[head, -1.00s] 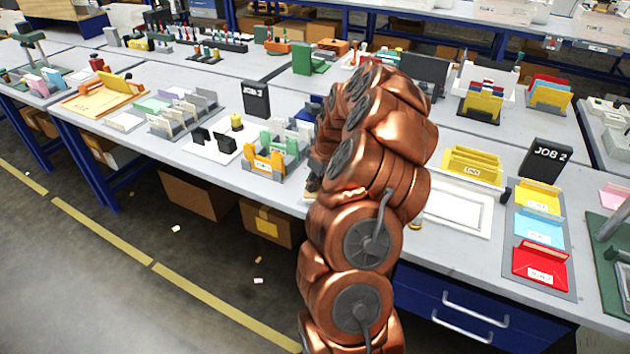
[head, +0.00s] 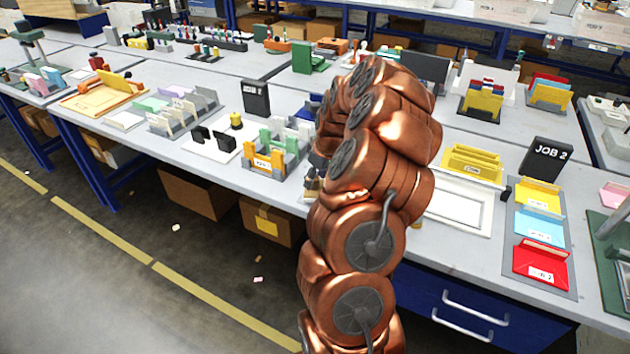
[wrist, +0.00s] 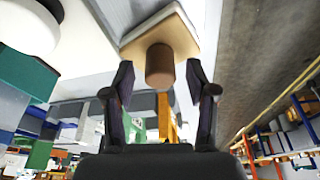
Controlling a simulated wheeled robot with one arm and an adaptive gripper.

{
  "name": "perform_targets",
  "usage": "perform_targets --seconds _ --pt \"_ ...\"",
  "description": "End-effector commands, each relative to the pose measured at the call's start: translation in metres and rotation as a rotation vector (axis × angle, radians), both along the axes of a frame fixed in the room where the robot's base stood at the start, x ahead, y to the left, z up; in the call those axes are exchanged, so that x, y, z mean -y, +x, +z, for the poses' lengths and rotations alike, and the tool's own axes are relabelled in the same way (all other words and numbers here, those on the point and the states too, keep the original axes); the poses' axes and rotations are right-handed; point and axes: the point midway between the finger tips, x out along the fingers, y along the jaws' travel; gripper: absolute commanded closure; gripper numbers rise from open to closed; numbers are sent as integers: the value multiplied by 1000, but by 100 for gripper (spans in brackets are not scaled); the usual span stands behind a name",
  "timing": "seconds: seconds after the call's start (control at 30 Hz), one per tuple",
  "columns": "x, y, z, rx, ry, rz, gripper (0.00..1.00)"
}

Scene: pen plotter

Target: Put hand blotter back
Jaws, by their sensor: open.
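The hand blotter shows in the wrist view as a brown cylindrical knob (wrist: 160,66) on a pale tan board (wrist: 182,36) with a light grey underside part. My gripper (wrist: 160,82) is open. Its two dark fingers stand on either side of the knob, with a visible gap on each side. In the head view my copper arm covers the gripper and most of the spot where it works, so the blotter cannot be made out clearly there. The blotter's own resting place cannot be told for sure.
A rack with orange and green pieces (head: 268,158) stands left of my arm. Right of it are a white framed tray (head: 457,212), a yellow holder (head: 472,162), a JOB 2 sign (head: 545,160) and a grey board of coloured trays (head: 568,262). A black JOB sign (head: 256,98) stands further left.

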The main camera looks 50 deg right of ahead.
Motion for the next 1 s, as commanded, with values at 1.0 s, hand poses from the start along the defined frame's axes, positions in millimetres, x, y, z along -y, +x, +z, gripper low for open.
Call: perform_targets --seconds 1.0 --pt "-10 -26 107 -2 6 12 43"
